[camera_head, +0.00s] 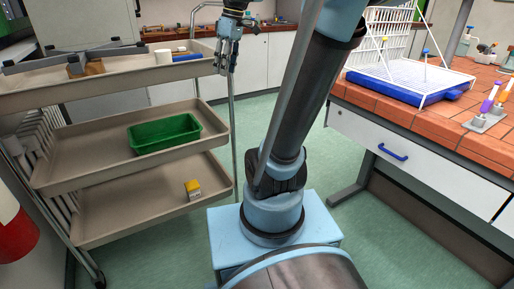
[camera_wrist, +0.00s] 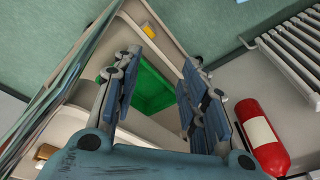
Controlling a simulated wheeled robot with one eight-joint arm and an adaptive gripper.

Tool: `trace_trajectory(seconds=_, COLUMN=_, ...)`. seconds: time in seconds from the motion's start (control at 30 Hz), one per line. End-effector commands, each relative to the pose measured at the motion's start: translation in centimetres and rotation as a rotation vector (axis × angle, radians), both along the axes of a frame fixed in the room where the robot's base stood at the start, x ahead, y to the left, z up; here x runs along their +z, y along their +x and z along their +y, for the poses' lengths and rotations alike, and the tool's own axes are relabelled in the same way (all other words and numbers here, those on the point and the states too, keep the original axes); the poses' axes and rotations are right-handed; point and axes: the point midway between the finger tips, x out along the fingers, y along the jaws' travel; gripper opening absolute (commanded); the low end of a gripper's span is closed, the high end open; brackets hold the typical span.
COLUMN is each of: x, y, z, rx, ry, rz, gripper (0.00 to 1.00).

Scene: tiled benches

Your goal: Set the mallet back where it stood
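My gripper (camera_head: 228,68) hangs at the right edge of the cart's top shelf, fingers pointing down. In the wrist view its fingers (camera_wrist: 163,68) stand apart with nothing held between them. I cannot make out a mallet for certain. A brown wooden block (camera_head: 88,68) lies on the left part of the top shelf beside a dark grey bar frame (camera_head: 60,61); I cannot tell whether it is a mallet head.
The cart's top shelf (camera_head: 130,83) also holds a white cylinder (camera_head: 163,56) and a blue object (camera_head: 187,57). Lower shelves hold a green bin (camera_head: 164,133) and a yellow block (camera_head: 193,189). A tiled bench (camera_head: 395,105) with a rack stands right. A red extinguisher (camera_wrist: 262,135) stands nearby.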

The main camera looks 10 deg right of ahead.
Motion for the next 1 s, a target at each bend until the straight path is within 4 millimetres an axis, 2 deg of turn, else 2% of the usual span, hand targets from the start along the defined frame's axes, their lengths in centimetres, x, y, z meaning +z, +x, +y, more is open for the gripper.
trace_trajectory(seconds=0.03, x=-1.8, y=-1.6, z=-0.7, rx=-0.066, ry=-0.011, rz=0.001, gripper=0.39)
trace_trajectory(seconds=0.3, x=-11.3, y=-8.6, z=-3.6, rx=-0.442, ry=-0.055, rz=-0.003, gripper=0.39)
trace_trajectory(seconds=0.5, x=-18.7, y=-13.3, z=-5.6, rx=-0.709, ry=-0.071, rz=-0.019, gripper=0.39)
trace_trajectory(seconds=0.6, x=-21.6, y=-15.0, z=-6.3, rx=-0.811, ry=-0.074, rz=-0.029, gripper=0.39)
trace_trajectory(seconds=0.7, x=-23.6, y=-16.1, z=-6.7, rx=-0.883, ry=-0.075, rz=-0.036, gripper=0.39)
trace_trajectory(seconds=0.8, x=-24.7, y=-16.7, z=-7.1, rx=-0.924, ry=-0.075, rz=-0.039, gripper=0.39)
trace_trajectory(seconds=1.0, x=-25.0, y=-16.8, z=-7.2, rx=-0.937, ry=-0.074, rz=-0.042, gripper=0.39)
